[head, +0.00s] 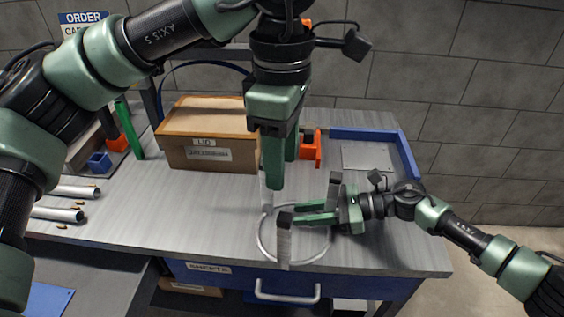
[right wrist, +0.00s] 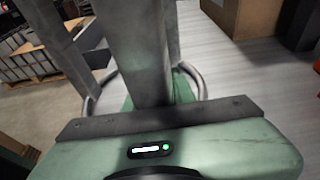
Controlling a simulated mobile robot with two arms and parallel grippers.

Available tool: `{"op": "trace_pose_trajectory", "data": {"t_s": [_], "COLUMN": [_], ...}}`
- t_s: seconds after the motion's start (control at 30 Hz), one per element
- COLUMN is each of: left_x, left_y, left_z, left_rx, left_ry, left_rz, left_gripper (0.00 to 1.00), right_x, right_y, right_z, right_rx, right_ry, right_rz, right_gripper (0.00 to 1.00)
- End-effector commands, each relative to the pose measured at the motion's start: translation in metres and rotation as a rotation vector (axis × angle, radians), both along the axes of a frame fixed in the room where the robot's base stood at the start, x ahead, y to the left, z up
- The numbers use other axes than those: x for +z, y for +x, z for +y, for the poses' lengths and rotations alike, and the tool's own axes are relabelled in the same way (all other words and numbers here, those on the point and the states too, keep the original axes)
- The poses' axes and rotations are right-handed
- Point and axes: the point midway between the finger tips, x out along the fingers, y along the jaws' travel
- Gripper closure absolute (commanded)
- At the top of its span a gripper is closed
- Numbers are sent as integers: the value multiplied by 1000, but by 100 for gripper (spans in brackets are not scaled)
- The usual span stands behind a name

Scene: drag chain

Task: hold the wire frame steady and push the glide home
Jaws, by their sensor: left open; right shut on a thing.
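The wire frame (head: 262,246) stands near the table's front edge, a pale ring with grey upright bars, some with dark tops. My right gripper (head: 300,212) comes in from the right, low over the ring, and is shut on a grey upright bar (head: 283,246). In the right wrist view this bar (right wrist: 148,55) rises between the green fingers, with the ring (right wrist: 91,104) around its foot. My left gripper (head: 282,175) points down, open, above the far side of the ring. I cannot tell which part is the glide; contact at the left fingertips is unclear.
A cardboard box (head: 208,152) with a label stands behind, left of my left gripper. An orange part (head: 314,150) is behind that gripper. A blue raised edge (head: 408,158) bounds the back right corner. White tubes (head: 58,214) lie at left. The right front tabletop is clear.

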Motion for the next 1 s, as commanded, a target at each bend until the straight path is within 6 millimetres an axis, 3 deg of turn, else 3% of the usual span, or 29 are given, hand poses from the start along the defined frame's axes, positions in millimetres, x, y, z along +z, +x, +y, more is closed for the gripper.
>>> {"op": "trace_pose_trajectory", "data": {"t_s": [0.2,0.23,0.3,0.73,1.0], "left_x": [0,0,0,-1,-1], "left_y": [0,0,0,0,0], "left_z": [0,0,0,0,0], "left_rx": [0,0,0,0,0], "left_ry": [0,0,0,0,0], "left_rz": [0,0,0,-1,-1], "left_gripper": [53,53,53,53,53], "right_x": [0,0,0,2,16], "right_y": [-1,-1,-1,0,1], "right_z": [0,0,0,-7,-57], "right_rx": [1,1,1,-1,-4], "right_ry": [0,0,0,0,-2], "right_rz": [1,1,1,1,0], "right_gripper": [98,70,50,50,50]}}
